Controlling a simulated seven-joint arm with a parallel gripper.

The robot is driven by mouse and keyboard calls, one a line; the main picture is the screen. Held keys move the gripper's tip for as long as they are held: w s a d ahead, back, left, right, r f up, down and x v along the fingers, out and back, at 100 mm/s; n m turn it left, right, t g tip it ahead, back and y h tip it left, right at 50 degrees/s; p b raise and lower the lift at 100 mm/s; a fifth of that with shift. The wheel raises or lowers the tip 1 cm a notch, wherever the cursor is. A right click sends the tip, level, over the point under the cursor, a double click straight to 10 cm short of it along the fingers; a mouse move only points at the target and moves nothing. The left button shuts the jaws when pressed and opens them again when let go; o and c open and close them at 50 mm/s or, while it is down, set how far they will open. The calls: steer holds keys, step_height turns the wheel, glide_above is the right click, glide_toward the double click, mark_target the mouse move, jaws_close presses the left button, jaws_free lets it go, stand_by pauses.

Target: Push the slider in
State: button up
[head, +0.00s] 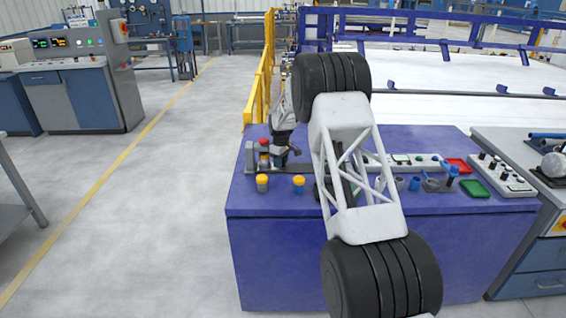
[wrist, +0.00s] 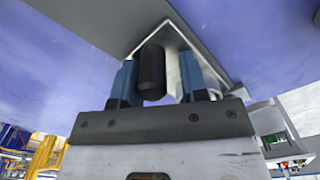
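The slider assembly sits at the far left of the blue table in the head view. It has a grey upright end bracket (head: 249,158) and a dark flat rail (head: 296,169) running right. A small part with a red top (head: 264,142) stands by the bracket. My gripper (head: 281,158) points down over this end of the rail. In the wrist view its two blue fingers (wrist: 157,82) are apart, with a black cylindrical knob (wrist: 152,70) between them and gaps visible beside it. A grey plate edge (wrist: 208,52) lies behind. My arm hides the rail's right part.
Two yellow-capped parts (head: 262,182) (head: 299,184) stand at the front of the table. To the right are a red tray (head: 459,165), a green tray (head: 475,188) and a button panel (head: 500,175). A yellow railing (head: 262,80) stands behind the table.

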steer(key=shift+o, duration=0.8)
steer(key=shift+d, duration=0.15)
steer(key=shift+r, duration=3.9)
